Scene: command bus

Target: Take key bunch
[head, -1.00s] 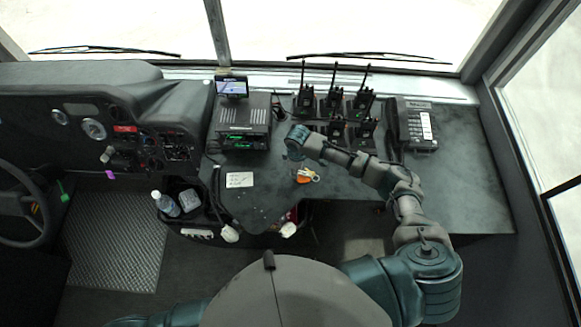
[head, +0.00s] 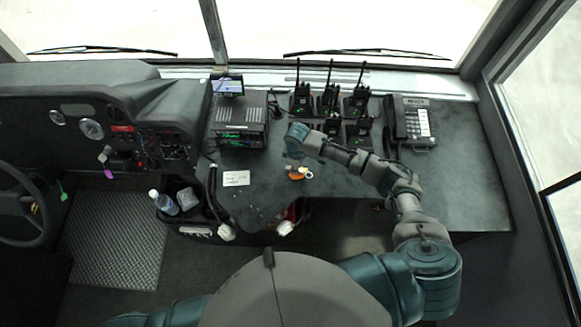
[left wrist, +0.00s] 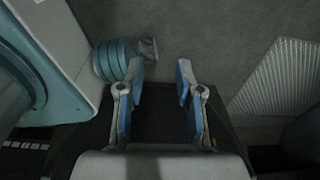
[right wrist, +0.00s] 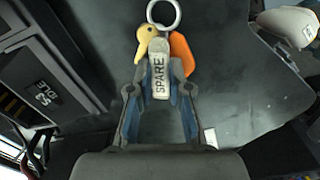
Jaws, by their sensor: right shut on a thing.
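The key bunch (head: 299,174) is below my right gripper (head: 292,164) at the dark dash counter in the head view. In the right wrist view it has a metal ring (right wrist: 163,14), a yellow piece (right wrist: 146,38), an orange tag (right wrist: 182,58) and a pale tag reading SPARE (right wrist: 160,76). My right gripper (right wrist: 160,88) is shut on the pale tag between its fingertips. Whether the bunch still touches the counter is hard to tell. My left gripper (left wrist: 160,75) shows in the left wrist view, open and empty above the floor.
Several radios (head: 330,100) with antennas stand behind my right arm, beside a desk phone (head: 412,120). A radio unit (head: 240,120) with a small screen (head: 229,86) is at the left. A white card (head: 236,178) lies nearby.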

